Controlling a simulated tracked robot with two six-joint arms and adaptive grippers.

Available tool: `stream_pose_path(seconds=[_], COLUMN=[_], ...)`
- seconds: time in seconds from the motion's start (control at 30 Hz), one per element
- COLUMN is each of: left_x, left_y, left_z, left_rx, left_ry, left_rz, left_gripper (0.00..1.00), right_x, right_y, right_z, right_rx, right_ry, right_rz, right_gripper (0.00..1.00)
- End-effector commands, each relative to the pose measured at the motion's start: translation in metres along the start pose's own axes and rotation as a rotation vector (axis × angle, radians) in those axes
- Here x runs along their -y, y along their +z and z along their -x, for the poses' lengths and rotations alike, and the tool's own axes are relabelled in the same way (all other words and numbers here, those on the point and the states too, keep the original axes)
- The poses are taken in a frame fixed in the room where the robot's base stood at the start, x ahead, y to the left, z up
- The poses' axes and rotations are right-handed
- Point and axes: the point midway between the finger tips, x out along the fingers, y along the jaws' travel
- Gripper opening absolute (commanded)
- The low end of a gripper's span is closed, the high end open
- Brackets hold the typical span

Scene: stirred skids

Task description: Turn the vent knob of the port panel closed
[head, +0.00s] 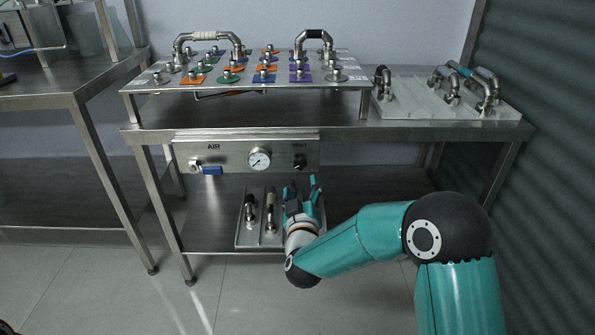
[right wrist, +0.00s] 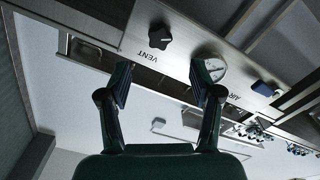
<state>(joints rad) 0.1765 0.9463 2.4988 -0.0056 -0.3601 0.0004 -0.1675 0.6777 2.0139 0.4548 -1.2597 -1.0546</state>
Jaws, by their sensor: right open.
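The port panel (head: 245,152) is a steel strip fixed under the front of the table. Its black, lobed vent knob (head: 299,161) is at the panel's right end, under a small dark label. In the right wrist view the vent knob (right wrist: 160,36) stands beside the upside-down word VENT. My right gripper (head: 300,184) is open and empty, just below and in front of the knob. In the right wrist view its fingers (right wrist: 163,80) are spread, with the knob beyond their tips and apart from them. My left gripper is not in view.
A round gauge (head: 259,159) and a blue-handled AIR valve (head: 211,171) sit left of the knob. A tray (head: 242,238) with metal handles stands on the lower shelf, behind my right gripper. Above, a raised board (head: 250,85) holds colored tags, and a plate (head: 400,105) carries pipe handles.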

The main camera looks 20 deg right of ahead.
Motion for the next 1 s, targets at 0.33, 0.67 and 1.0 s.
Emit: stream_pose_path(seconds=[0.33, 0.67, 1.0], left_x=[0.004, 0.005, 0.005], left_y=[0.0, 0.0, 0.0], left_z=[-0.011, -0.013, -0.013], left_rx=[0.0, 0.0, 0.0], left_ry=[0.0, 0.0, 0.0], left_rz=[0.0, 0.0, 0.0], left_gripper=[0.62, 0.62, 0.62], right_x=[0.001, 0.001, 0.002], right_y=[0.002, 0.0, 0.0], right_z=[-0.068, -0.092, -0.092], right_rx=[0.0, 0.0, 0.0], right_ry=[0.001, -0.002, -0.003], right_rz=[0.0, 0.0, 0.0], right_gripper=[0.64, 0.64, 0.53])
